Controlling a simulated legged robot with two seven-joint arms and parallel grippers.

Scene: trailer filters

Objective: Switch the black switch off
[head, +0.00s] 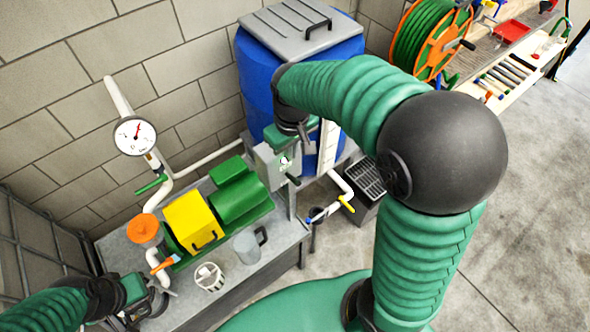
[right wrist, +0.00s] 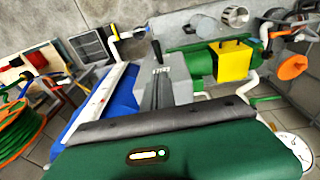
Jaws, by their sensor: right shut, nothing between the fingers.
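The black switch is a short black lever (head: 293,179) on the front of a grey box (head: 267,163) mounted on a post by the bench. In the right wrist view the black lever (right wrist: 157,51) sticks up beyond my fingers, beside the grey box (right wrist: 180,78). My right gripper (head: 308,148) is shut and empty, just above and beside the grey box. I cannot tell whether it touches the box or lever. My left gripper (head: 158,296) is low at the left, by the bench's near end; its finger opening is unclear.
A blue barrel (head: 250,85) with a grey lid stands behind the box. The bench (head: 265,258) holds a green pump (head: 240,195), a yellow block (head: 193,221) and a clear jug (head: 247,246). White pipes with coloured valve handles run nearby.

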